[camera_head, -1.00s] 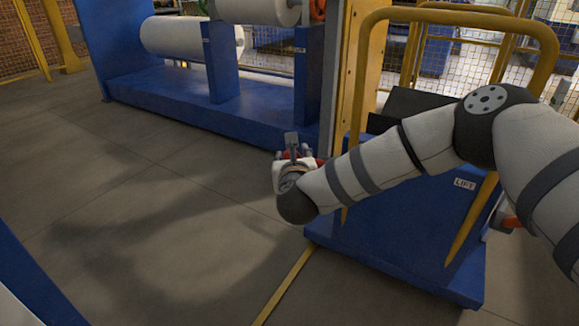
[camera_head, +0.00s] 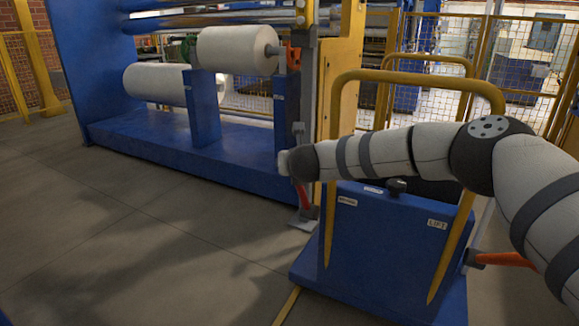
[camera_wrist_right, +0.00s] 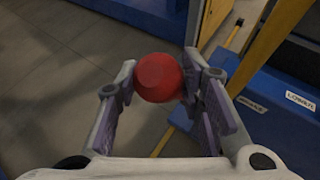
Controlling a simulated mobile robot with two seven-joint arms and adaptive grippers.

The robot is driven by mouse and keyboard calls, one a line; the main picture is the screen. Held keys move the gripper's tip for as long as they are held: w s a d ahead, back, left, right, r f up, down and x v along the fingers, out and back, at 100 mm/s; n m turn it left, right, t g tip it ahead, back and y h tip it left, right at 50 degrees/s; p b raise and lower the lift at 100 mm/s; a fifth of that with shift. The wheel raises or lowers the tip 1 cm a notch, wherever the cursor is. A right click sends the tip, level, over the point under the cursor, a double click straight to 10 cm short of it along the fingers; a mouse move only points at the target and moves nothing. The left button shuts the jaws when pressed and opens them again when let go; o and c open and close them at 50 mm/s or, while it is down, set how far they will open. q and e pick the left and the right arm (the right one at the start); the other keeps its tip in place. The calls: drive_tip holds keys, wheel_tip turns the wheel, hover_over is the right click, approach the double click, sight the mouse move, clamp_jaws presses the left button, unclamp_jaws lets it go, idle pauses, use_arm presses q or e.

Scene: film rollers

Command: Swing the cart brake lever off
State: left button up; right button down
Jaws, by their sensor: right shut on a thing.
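A round red knob (camera_wrist_right: 160,77) sits between the fingers of my right gripper (camera_wrist_right: 160,82) in the right wrist view, with a finger against each side. The gripper is shut on it. In the head view my right forearm reaches in from the right over the blue cart (camera_head: 375,255), and the wrist hides most of the gripper. A red lever part (camera_head: 304,197) shows just below the wrist, at the cart's left side; its pivot is hard to make out. An orange-red lever (camera_head: 505,259) sticks out at the cart's right side. My left gripper is not in view.
The cart's yellow handrail (camera_head: 420,76) stands close around my forearm. A blue roller stand (camera_head: 150,135) with white film rolls (camera_head: 238,50) stands behind, with a grey upright beside my wrist. Open floor (camera_head: 130,245) lies to the left.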

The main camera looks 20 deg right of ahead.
drive_tip(key=shift+w+a+r, duration=0.2)
drive_tip(key=shift+a+r, duration=0.1)
drive_tip(key=shift+a, duration=0.1)
drive_tip(key=c, duration=1.1)
unclamp_jaws()
drive_tip(key=shift+a, duration=0.15)
drive_tip(key=shift+d+f, duration=0.2)
drive_tip(key=shift+d, duration=0.05)
drive_tip(key=shift+s, duration=0.1)
drive_tip(key=v, duration=1.2)
